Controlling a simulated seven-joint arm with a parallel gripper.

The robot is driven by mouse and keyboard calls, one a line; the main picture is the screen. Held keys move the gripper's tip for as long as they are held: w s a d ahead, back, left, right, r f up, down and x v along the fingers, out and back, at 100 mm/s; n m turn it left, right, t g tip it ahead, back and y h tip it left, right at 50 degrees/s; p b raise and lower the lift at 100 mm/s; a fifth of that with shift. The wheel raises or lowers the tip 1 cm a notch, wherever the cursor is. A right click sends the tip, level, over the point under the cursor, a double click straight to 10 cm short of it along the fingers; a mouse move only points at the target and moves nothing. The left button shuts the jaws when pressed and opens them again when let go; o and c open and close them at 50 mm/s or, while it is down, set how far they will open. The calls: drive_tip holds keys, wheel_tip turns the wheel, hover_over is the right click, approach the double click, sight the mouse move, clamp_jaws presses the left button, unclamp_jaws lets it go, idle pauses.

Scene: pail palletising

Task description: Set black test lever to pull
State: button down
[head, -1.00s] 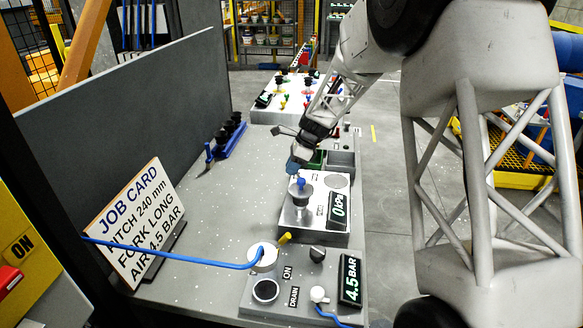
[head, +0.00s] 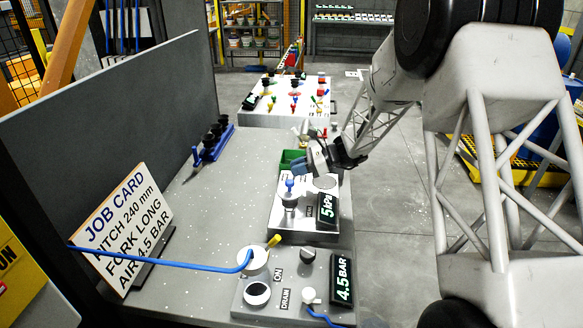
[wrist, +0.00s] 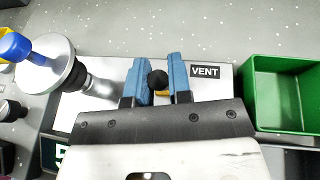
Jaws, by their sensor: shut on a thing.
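The black test lever (wrist: 158,80) shows as a round black knob between the two blue fingers of my gripper (wrist: 159,82) in the wrist view. My gripper is shut on it. In the head view my gripper (head: 301,168) is low over the far end of the test box (head: 290,226), and the lever is hidden there. The box's display (head: 327,210) reads 5 kPa. A blue-knobbed cup on a metal post (head: 289,197) stands on the box, apart from my fingers.
A green bin (wrist: 283,92) stands close to the right of my gripper in the wrist view. The air panel (head: 280,292) reading 4.5 BAR is nearer, with a blue hose (head: 160,258). A blue rack of black cups (head: 212,143) and the job card (head: 125,228) are left.

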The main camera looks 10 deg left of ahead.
drive_tip(key=shift+d+f+y, duration=0.25)
drive_tip(key=shift+d+y, duration=0.3)
drive_tip(key=shift+y, duration=0.3)
drive_tip(key=shift+d+f+y, duration=0.2)
drive_tip(key=shift+d+y, duration=0.3)
drive_tip(key=shift+y, duration=0.35)
drive_tip(key=c, duration=1.1)
unclamp_jaws()
drive_tip(key=shift+o, duration=0.2)
drive_tip(key=shift+w+d+r, duration=0.1)
drive_tip(key=shift+w+d, duration=0.1)
drive_tip(key=shift+d, duration=1.1)
drive_tip(key=shift+w+d+r, duration=0.1)
drive_tip(key=shift+w+d, duration=0.1)
drive_tip(key=shift+d, duration=1.05)
drive_tip(key=shift+w+d, duration=0.2)
drive_tip(key=shift+d, duration=1.1)
